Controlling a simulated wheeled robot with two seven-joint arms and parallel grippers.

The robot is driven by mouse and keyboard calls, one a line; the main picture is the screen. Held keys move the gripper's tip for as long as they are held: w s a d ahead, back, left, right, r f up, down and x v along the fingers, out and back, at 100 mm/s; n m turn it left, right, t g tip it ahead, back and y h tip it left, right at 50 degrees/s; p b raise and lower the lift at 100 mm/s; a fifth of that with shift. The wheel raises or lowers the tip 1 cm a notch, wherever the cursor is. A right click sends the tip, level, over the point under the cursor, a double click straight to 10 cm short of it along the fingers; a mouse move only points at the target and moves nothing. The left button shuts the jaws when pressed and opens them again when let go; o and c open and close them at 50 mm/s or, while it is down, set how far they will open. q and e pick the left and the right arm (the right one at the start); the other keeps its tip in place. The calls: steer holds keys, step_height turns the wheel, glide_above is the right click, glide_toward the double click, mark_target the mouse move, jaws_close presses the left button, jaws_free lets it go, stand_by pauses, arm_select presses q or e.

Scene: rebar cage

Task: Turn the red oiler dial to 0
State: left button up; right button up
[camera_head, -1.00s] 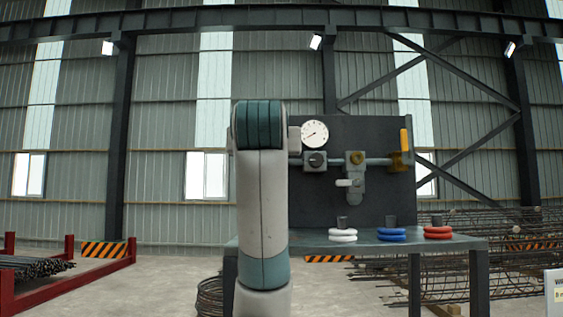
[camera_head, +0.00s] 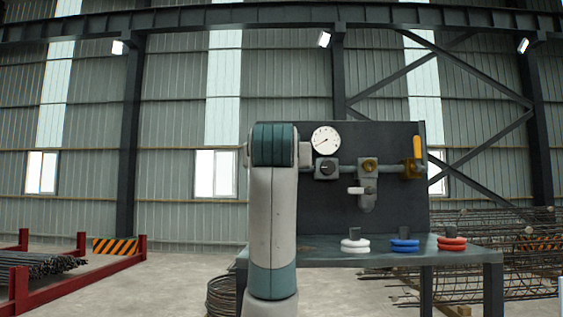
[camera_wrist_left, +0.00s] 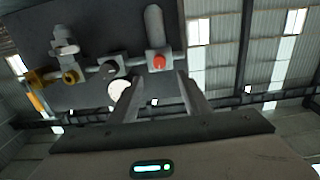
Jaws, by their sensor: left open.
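The red oiler dial (camera_wrist_left: 158,62) sits on a grey block with a pale rounded bowl on the pipe, in the left wrist view, where the panel appears upside down. My left gripper (camera_wrist_left: 158,77) is open, its two fingers pointing at the panel with the dial between and beyond their tips. The gap to the dial cannot be judged, and no marks on the dial are legible. In the head view my arm hides the oiler and the gripper. My right gripper is not in view.
On the pipe beside the oiler are a black knob (camera_head: 326,168), a white gauge (camera_head: 326,140), a yellow knob (camera_head: 370,165) and a yellow handle (camera_head: 417,147). White (camera_head: 355,245), blue (camera_head: 404,246) and red (camera_head: 451,244) rings lie on the bench (camera_head: 330,258).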

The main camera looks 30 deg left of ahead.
arm_select(q)
steer(key=p+x, duration=0.6)
steer(key=x, duration=0.6)
steer(key=shift+d, duration=0.15)
steer(key=shift+c, duration=0.2)
steer(key=c, duration=1)
